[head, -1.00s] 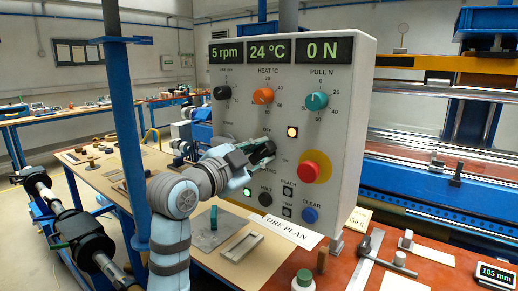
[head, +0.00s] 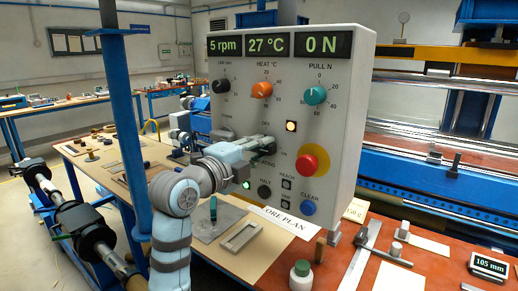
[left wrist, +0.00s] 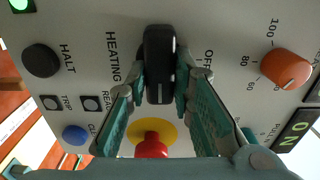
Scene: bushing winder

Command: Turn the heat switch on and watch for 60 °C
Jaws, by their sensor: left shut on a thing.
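The heat switch (left wrist: 159,65) is a black lever on the grey control panel (head: 345,110), between the words HEATING and OFF in the left wrist view. My left gripper (left wrist: 160,82) is shut on it, with a green finger on each side. In the head view my left gripper (head: 258,150) is at the middle of the panel, and the fingers largely hide the switch. The temperature display (head: 267,45) reads 27 °C. The orange heat knob (head: 261,90) is above the switch. An amber lamp (head: 291,126) is lit. My right gripper is in neither current view.
The red stop button (head: 307,164) on its yellow disc is right of my left gripper. The black HALT button (head: 264,192) and blue CLEAR button (head: 307,208) are below. A blue post (head: 122,120) stands left of my left arm.

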